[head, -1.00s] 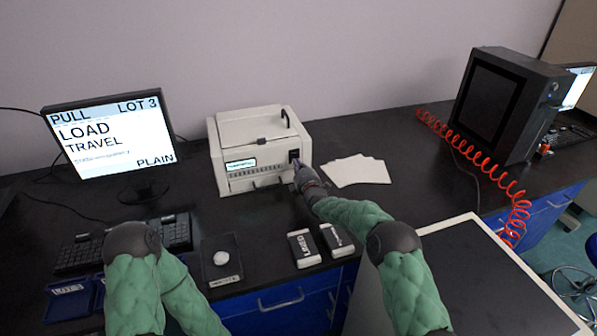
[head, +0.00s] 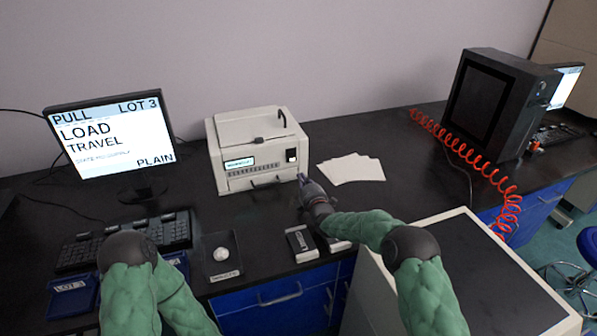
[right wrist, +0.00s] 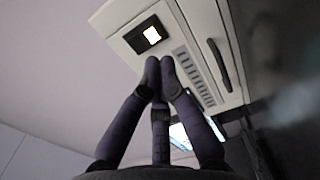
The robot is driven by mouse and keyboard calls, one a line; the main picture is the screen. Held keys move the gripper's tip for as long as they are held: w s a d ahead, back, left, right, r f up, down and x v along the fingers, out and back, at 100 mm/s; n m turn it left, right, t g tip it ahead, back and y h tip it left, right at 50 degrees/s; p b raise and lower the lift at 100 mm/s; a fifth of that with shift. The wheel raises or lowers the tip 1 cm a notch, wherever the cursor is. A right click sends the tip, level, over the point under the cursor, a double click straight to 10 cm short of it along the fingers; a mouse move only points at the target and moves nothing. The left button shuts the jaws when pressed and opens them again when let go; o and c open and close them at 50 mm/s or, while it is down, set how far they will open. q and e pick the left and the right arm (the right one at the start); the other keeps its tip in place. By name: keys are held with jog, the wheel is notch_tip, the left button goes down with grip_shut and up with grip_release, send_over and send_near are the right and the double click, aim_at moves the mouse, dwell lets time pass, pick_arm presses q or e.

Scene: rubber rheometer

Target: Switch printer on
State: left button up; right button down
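The white printer (head: 262,150) stands on the black bench against the wall. Its small display (head: 240,163) is lit. The switch (head: 291,155) on its front right now shows a bright white face in a dark frame; the lit switch also shows in the right wrist view (right wrist: 152,35). My right gripper (head: 302,178) is just below and in front of the switch, apart from it. In the right wrist view the fingertips (right wrist: 160,66) are together with nothing between them. My left gripper is not visible in the head view; only my left arm shows at the lower left.
White sheets (head: 350,169) lie right of the printer. A monitor (head: 110,136) and keyboard (head: 75,255) stand left. A red coiled hose (head: 470,160) and dark machine (head: 500,105) are at right.

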jog(key=v, duration=0.2)
jog(key=p+v, duration=0.1)
jog(key=v, duration=0.2)
jog(key=shift+s+d+f, duration=0.15)
jog(key=shift+s+f, duration=0.2)
jog(key=shift+f, duration=0.05)
jog(key=shift+r, duration=0.1)
